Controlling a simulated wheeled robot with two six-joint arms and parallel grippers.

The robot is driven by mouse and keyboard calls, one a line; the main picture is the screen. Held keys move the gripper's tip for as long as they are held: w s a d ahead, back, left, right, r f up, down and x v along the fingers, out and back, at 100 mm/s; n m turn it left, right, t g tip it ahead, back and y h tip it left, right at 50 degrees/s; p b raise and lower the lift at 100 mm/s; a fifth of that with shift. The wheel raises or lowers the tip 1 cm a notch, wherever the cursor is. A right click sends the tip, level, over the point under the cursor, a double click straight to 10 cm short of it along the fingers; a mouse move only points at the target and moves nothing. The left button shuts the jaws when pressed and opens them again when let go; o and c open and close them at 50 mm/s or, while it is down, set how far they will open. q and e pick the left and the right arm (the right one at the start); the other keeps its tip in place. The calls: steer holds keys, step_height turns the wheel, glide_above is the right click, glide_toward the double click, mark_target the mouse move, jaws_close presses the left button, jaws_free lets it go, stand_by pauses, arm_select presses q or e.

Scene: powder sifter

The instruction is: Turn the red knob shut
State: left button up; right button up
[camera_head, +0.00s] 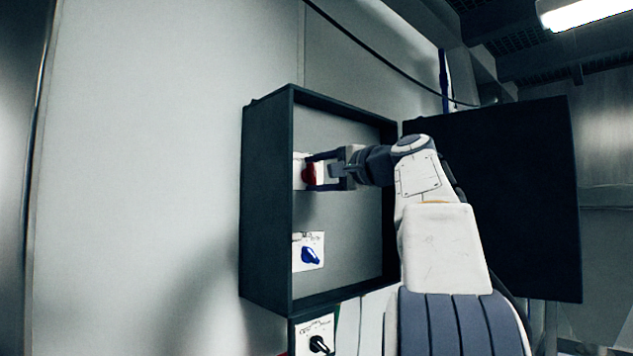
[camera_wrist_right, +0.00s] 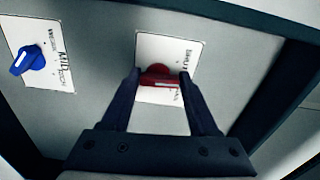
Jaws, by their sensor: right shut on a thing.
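The red knob (camera_head: 309,174) sits on a white plate (camera_head: 299,184) in the upper part of an open dark box (camera_head: 267,200) on the wall. In the right wrist view the red knob (camera_wrist_right: 158,75) shows between the fingers, on its white label plate (camera_wrist_right: 170,50). My right gripper (camera_head: 314,172) reaches in from the right and is shut on the red knob. In the right wrist view my right gripper (camera_wrist_right: 162,84) has one finger on each side of the knob. The fingers partly cover the plate. My left gripper is not in view.
A blue knob (camera_head: 310,255) on a white plate sits lower in the box. A black knob (camera_head: 318,344) is below the box. The box's dark door (camera_head: 520,200) stands open at the right. Box walls surround my gripper.

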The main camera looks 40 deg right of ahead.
steer(key=n, duration=0.2)
steer(key=n+b, duration=0.1)
steer(key=n, duration=0.1)
steer(key=shift+f+n+b, duration=0.2)
steer(key=shift+n+b, duration=0.5)
steer(key=shift+n, duration=1.3)
steer(key=shift+f, duration=0.1)
steer(key=o, duration=1.4)
steer(key=s+b, duration=0.1)
steer(key=s, duration=0.2)
steer(key=s+b, duration=0.1)
steer(key=s, duration=0.6)
steer(key=shift+s+d+b, duration=0.2)
steer(key=shift+d+b, duration=0.2)
